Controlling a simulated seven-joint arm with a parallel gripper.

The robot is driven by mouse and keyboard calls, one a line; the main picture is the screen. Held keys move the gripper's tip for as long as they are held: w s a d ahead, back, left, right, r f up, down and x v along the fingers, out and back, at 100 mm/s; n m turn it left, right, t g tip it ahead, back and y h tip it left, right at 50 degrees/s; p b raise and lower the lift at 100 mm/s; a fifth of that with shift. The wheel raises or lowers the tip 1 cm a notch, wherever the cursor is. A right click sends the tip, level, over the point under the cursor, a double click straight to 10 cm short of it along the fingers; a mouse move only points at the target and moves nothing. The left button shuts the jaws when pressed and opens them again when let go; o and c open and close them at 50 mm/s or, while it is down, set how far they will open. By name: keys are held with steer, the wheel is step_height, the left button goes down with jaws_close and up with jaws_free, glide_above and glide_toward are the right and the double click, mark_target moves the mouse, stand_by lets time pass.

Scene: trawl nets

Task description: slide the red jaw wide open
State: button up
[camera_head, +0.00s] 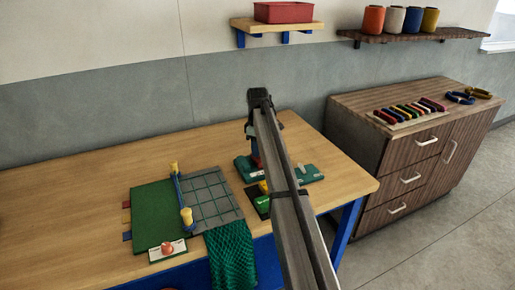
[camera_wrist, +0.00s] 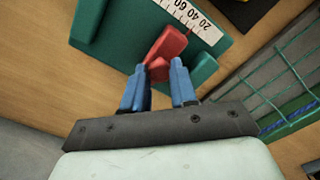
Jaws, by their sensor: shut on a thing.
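A teal gauge board (camera_wrist: 118,32) lies on the table, with a white scale strip (camera_wrist: 192,18) showing numbers such as 20, 40 and 60. It also shows in the head view (camera_head: 313,173), partly hidden behind my arm. The red jaw (camera_wrist: 168,44) sits on the board beside the scale, slanted in the wrist view. My gripper (camera_wrist: 159,68) has blue fingers, one on each side of the near end of the red jaw, and is shut on it. In the head view my arm covers most of the jaw and the middle of the board.
Left of the board are a green mat (camera_head: 152,208), a grey grid panel (camera_head: 210,197) and a blue bar with yellow ends (camera_head: 180,195). A green net (camera_head: 230,255) hangs over the front edge. A wooden cabinet (camera_head: 362,135) stands at the right. The table's far left is clear.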

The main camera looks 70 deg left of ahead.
jaws_close()
steer(key=shift+w, duration=2.6)
steer(key=o, duration=0.8)
jaws_free()
steer(key=shift+o, duration=0.2)
steer(key=shift+r, duration=0.1)
step_height(320, 180, up, 14)
steer(key=shift+f, duration=0.2)
